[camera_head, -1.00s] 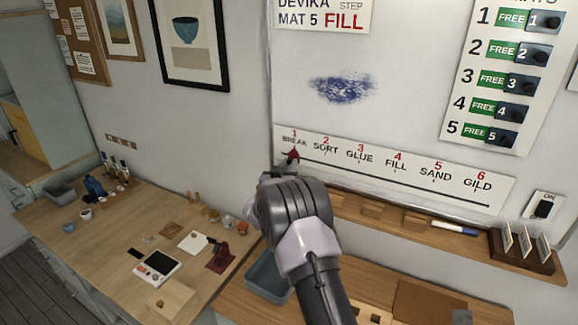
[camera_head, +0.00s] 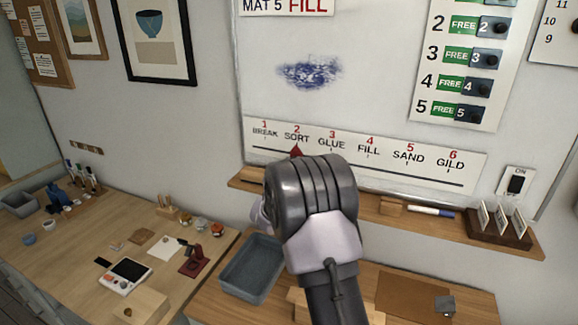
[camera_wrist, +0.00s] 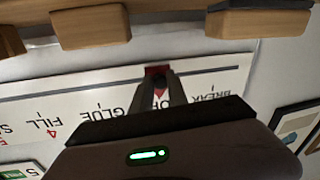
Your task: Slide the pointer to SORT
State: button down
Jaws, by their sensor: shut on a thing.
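The step strip (camera_head: 385,174) is a white board with a dark slot line and the labels BREAK, SORT, GLUE, FILL, SAND and GILD. The red pointer (camera_head: 296,150) stands under the SORT label in the head view, its tip just below the word. In the wrist view, which is upside down, the red pointer (camera_wrist: 157,72) sits between the fingertips of my gripper (camera_wrist: 159,88). My gripper is shut on it at the slot line. In the head view my wrist hides the fingers and the pointer's lower part.
A wooden ledge (camera_head: 365,208) runs below the strip, with wooden blocks (camera_wrist: 90,26), a blue marker (camera_head: 430,211) and a card holder (camera_head: 500,228). A grey tray (camera_head: 224,285) stands on the bench below. The ON switch (camera_head: 516,184) is at the right.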

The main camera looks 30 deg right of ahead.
jog(key=c, duration=1.3)
grip_release()
jog(key=b+v, duration=0.1)
jog(key=v, duration=1.6)
jog(key=shift+s+a, duration=0.15)
jog(key=shift+a, duration=0.1)
jog(key=s+a+f+n+g+y+b, duration=0.1)
jog(key=s+a+y+b, duration=0.2)
jog(key=s+a+y, duration=0.4)
jog(key=s+a+f+g+y+b, duration=0.1)
jog(key=s+a+y+b, duration=0.35)
jog(key=a, duration=0.45)
jog(key=s+a+f+g+y, duration=0.1)
jog(key=s+a+f+g, duration=0.1)
jog(key=s, duration=0.7)
jog(key=s+a+f+n+g+y+b, duration=0.1)
jog(key=s+a+f+g, duration=0.1)
jog(key=s, duration=0.8)
notch_tip(320, 180, down, 2)
jog(key=shift+f+g+b, duration=0.2)
jog(key=shift+g+b, duration=0.1)
jog(key=shift+g, duration=0.5)
